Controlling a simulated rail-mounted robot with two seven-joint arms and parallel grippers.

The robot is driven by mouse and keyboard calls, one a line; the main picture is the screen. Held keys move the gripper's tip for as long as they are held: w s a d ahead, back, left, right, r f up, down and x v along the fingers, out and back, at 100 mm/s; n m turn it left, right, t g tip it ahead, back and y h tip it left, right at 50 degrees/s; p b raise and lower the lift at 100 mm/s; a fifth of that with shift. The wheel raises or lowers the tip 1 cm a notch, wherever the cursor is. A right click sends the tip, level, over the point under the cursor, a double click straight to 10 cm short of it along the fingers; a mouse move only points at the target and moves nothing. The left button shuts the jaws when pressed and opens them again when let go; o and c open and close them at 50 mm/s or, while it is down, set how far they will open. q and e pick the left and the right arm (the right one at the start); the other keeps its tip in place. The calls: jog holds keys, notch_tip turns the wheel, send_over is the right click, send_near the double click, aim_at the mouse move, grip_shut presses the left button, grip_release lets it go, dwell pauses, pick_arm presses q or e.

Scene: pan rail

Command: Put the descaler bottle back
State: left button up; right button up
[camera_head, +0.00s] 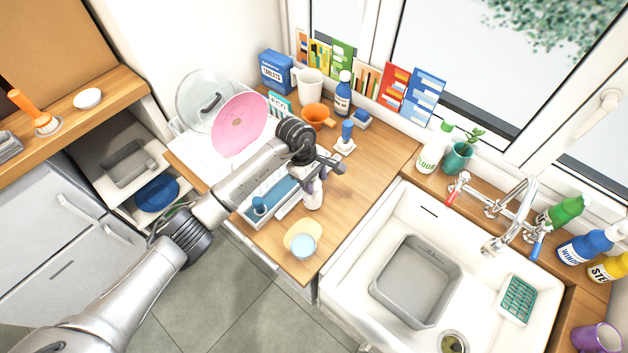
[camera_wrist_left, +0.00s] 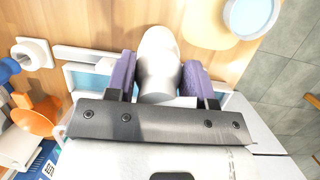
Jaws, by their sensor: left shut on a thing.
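My left gripper (camera_head: 315,181) reaches in over the wooden counter and is shut on a white bottle (camera_head: 313,199). In the left wrist view the gripper's purple finger pads (camera_wrist_left: 160,78) press on both sides of the white bottle (camera_wrist_left: 159,50). No label can be read on it, so I cannot tell from lettering that it is the descaler. It looks roughly upright in the head view; whether it touches the counter I cannot tell. My right gripper is not in view.
An orange funnel (camera_head: 316,115), a blue bottle (camera_head: 343,97) and a pink plate (camera_head: 240,125) stand behind. The counter's right part is clear, towards the sink (camera_head: 372,225).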

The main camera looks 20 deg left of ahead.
pick_arm(q)
jog(key=shift+f, duration=0.75)
jog(key=shift+f, duration=0.2)
jog(key=o, duration=1.3)
jog(key=shift+r, duration=0.15)
